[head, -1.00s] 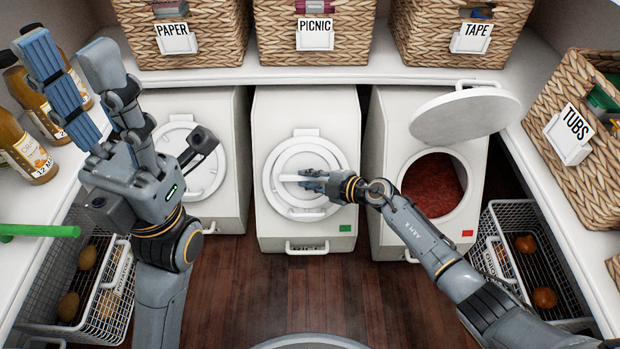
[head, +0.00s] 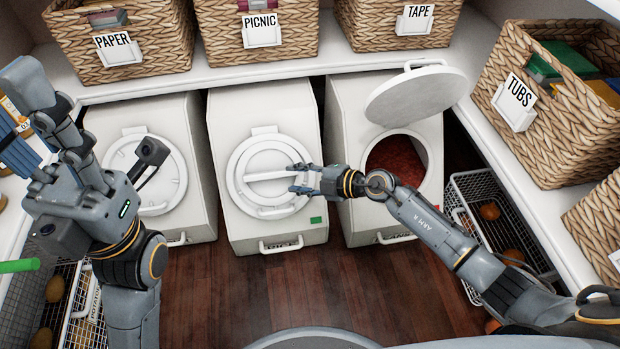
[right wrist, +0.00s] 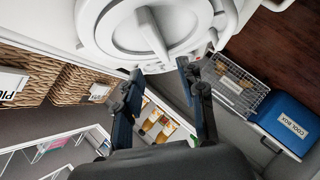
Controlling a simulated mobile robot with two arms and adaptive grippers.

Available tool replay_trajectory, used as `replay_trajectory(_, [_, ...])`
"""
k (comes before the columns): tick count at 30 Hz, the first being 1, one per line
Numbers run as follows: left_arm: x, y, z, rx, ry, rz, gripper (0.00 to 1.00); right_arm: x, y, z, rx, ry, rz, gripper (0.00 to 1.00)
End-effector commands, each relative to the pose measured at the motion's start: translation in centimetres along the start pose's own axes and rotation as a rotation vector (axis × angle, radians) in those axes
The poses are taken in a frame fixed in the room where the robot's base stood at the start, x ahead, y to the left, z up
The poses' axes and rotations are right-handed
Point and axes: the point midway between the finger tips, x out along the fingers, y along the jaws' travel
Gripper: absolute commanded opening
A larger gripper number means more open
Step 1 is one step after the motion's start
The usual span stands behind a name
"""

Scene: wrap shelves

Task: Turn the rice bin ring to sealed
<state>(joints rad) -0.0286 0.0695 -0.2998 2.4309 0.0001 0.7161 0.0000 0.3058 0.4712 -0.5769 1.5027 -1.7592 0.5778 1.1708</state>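The middle white bin (head: 262,229) has a round lid with a ring and a raised bar (head: 268,176) across it. The bar lies roughly level in the head view. A green tag sits at its lower right; its name label is behind the front handle and hard to read. My right gripper (head: 299,180) is at the bar's right end, with its fingers spread apart. In the right wrist view its fingertips (right wrist: 160,69) stand apart, empty, just short of the ring lid (right wrist: 118,32). My left gripper (head: 42,92) is raised at the left, fingers apart and empty.
The right bin (head: 337,136) stands open, its lid (head: 416,95) tipped up and red contents showing. The left bin (head: 202,205) is closed, partly behind my left arm. Baskets line the shelf above; the tubs basket (head: 555,125) is at right. Wire baskets flank the bins.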

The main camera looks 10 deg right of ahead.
Motion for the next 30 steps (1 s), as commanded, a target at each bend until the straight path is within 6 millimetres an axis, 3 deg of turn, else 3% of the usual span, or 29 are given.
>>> replay_trajectory(3, [0.0, 0.0, 0.0, 0.0, 0.0, 0.0, 0.41, -2.1, -0.1, 0.1, -0.001, -0.001, -0.001, 0.4])
replay_trajectory(9, [0.0, 0.0, 0.0, 0.0, 0.0, 0.0, 0.41, -3.7, 0.0, 0.1, 0.001, -0.001, 0.0, 0.4])
replay_trajectory(25, [0.0, 0.0, 0.0, 0.0, 0.0, 0.0, 0.41, -3.8, 0.0, 0.0, 0.001, 0.0, 0.001, 0.4])
replay_trajectory(28, [0.0, 0.0, 0.0, 0.0, -0.002, -0.001, 0.41, -3.7, 0.1, -1.0, 0.008, 0.025, 0.007, 0.4])
replay_trajectory(30, [0.0, 0.0, 0.0, -0.001, -0.009, -0.003, 0.41, -3.6, 0.2, -3.3, 0.024, 0.082, 0.021, 0.4])
